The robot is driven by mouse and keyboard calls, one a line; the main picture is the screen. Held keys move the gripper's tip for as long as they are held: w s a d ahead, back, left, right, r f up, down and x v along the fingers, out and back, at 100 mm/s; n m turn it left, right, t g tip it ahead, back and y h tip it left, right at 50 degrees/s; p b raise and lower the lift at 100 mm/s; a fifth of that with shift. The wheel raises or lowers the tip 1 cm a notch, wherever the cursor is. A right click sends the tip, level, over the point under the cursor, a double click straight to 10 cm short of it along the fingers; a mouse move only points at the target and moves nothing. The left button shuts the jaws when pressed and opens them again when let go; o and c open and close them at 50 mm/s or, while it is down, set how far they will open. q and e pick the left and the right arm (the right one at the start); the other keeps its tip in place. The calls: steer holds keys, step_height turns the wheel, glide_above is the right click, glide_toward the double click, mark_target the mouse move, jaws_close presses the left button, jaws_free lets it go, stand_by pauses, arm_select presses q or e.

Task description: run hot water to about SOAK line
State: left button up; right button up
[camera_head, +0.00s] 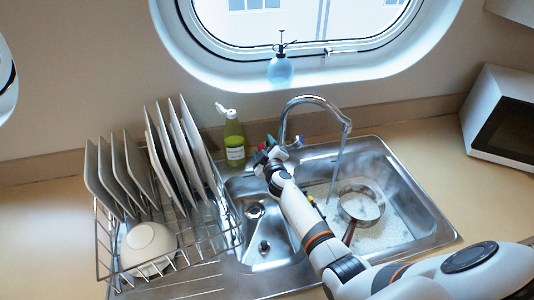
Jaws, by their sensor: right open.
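The curved chrome faucet (309,98) stands behind the sink, and a stream of water (336,168) falls from its spout into the right basin (405,222). A round metal pan (361,203) sits in that basin, with pale water or foam in and around it; its dark handle points toward the front. A small red part shows by the faucet base. My right gripper (267,152) is open at the faucet's left side, close to the red part; contact cannot be told. I cannot make out a SOAK line. My left gripper is out of view.
A wire rack (195,254) with several upright plates and a white bowl (148,245) stands left of the sink. A green bottle (234,140) is behind the left basin. A spray bottle (280,70) stands on the sill. A microwave (502,115) is at right.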

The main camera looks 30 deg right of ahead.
steer(key=p+v, duration=0.1)
steer(key=v, duration=1)
steer(key=shift+s, duration=0.25)
steer(key=shift+r, duration=0.1)
